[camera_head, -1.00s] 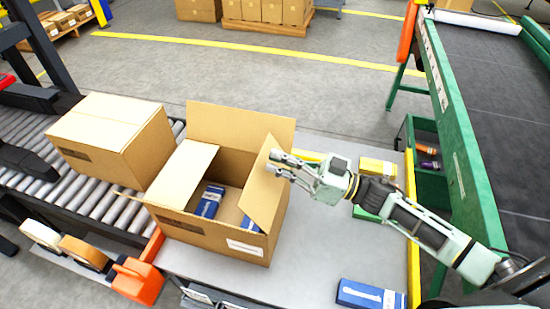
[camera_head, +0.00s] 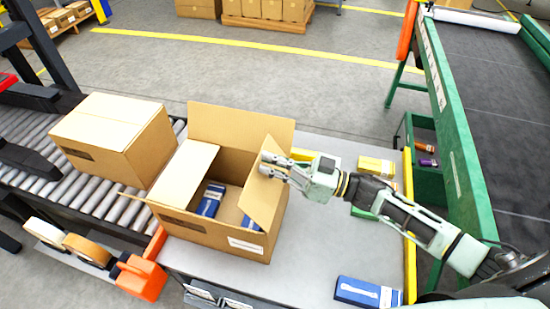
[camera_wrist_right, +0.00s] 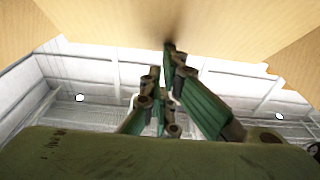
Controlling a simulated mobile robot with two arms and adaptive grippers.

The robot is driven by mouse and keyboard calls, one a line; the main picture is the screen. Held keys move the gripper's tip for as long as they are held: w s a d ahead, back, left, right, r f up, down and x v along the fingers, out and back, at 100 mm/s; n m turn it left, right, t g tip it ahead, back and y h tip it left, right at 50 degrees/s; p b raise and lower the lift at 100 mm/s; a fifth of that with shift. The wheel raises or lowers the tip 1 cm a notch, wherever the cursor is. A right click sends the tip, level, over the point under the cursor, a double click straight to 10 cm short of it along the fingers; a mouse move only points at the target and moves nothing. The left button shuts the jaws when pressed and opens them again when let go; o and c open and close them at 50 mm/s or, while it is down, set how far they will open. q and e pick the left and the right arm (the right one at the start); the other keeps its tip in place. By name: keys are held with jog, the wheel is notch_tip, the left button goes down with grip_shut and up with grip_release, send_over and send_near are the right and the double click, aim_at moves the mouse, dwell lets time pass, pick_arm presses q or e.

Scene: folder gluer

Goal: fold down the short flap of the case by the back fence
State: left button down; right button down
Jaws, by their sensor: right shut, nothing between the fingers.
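The open brown case (camera_head: 210,235) stands on the grey table with blue-labelled boxes (camera_head: 210,199) inside. Its left short flap (camera_head: 186,166) leans inward over the opening. Its tall far flap (camera_head: 240,127) stands up. Its right short flap (camera_head: 262,190) is raised and tilted. My right gripper (camera_head: 265,164) is shut and empty, its fingertips at the upper part of that right flap; contact is hard to tell. In the right wrist view the gripper (camera_wrist_right: 163,62) points at a cardboard face (camera_wrist_right: 215,25) close in front. My left gripper is not in view.
A closed case (camera_head: 115,135) sits on the roller conveyor (camera_head: 85,195) at left. A blue box (camera_head: 368,292) and a yellow box (camera_head: 375,166) lie on the table. A green-framed belt (camera_head: 462,170) borders the right.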

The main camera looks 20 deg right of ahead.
jog(key=shift+w+a+r+g+h+p, duration=0.2)
jog(key=shift+w+a+g+h+p, duration=0.85)
jog(key=shift+p, duration=2.75)
jog(key=w+a+f+b, duration=0.1)
jog(key=w+a+f, duration=0.1)
jog(key=a+f, duration=0.3)
jog(key=shift+w+f+h, duration=0.35)
jog(key=shift+f+h, duration=0.1)
jog(key=shift+f, duration=0.75)
